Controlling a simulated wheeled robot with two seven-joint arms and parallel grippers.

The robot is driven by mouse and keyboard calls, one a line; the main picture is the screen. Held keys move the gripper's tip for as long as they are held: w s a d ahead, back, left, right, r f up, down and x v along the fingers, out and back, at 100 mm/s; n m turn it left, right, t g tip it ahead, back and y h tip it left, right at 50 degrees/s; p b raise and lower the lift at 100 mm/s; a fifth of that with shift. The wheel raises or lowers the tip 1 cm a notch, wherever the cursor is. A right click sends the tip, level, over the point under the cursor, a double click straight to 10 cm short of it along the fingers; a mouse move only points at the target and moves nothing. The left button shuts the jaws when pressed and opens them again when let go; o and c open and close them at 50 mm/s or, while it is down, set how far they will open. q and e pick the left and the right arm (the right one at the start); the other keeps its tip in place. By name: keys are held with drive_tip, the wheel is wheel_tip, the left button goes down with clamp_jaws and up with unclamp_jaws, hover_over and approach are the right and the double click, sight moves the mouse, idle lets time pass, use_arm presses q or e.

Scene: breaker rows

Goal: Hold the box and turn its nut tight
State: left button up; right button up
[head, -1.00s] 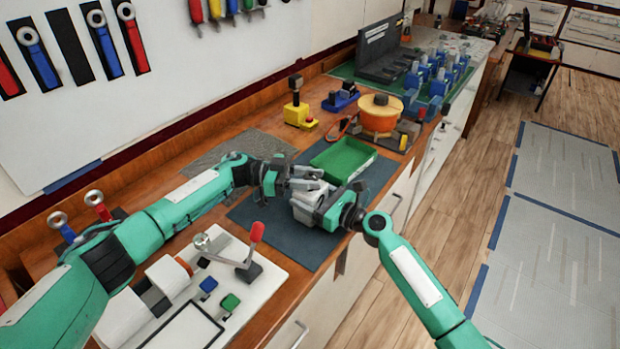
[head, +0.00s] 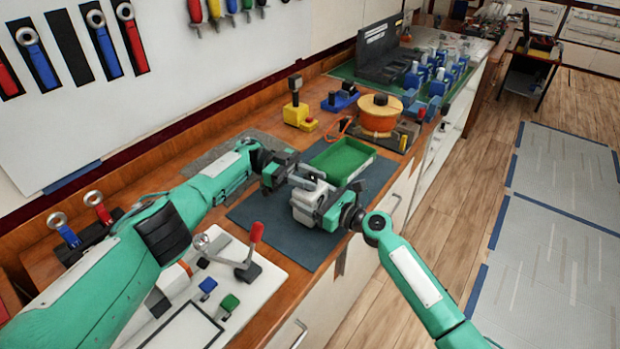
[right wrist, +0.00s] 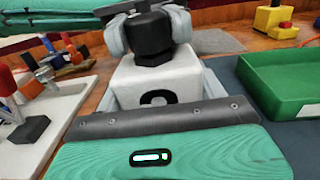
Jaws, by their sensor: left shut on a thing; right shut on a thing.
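The box (head: 306,203) is a pale block above the dark blue mat (head: 262,226); I cannot tell if it touches the mat. In the right wrist view the box (right wrist: 160,84) is upright, with a dark mark on its face. The black nut (right wrist: 150,36) sits on its top. My right gripper (head: 322,208) is shut on the box from the right side. My left gripper (head: 300,182) is shut on the nut, and its grey fingers (right wrist: 148,32) stand on either side of it. The nut is mostly hidden in the head view.
A green tray (head: 343,161) stands just behind the box. An orange spool (head: 378,115), a yellow block tool (head: 296,113) and blue parts are farther back. A white panel with a red-handled lever (head: 250,252) is at the front left. The mat's front part is clear.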

sight(309, 175)
use_arm(q)
drive_tip(key=shift+f, duration=0.1)
idle(0.3)
drive_tip(key=o, duration=1)
drive_tip(key=shift+c, duration=0.2)
drive_tip(key=shift+r, duration=0.2)
wheel_tip(309, 175, up, 10)
drive_tip(key=shift+f, duration=0.15)
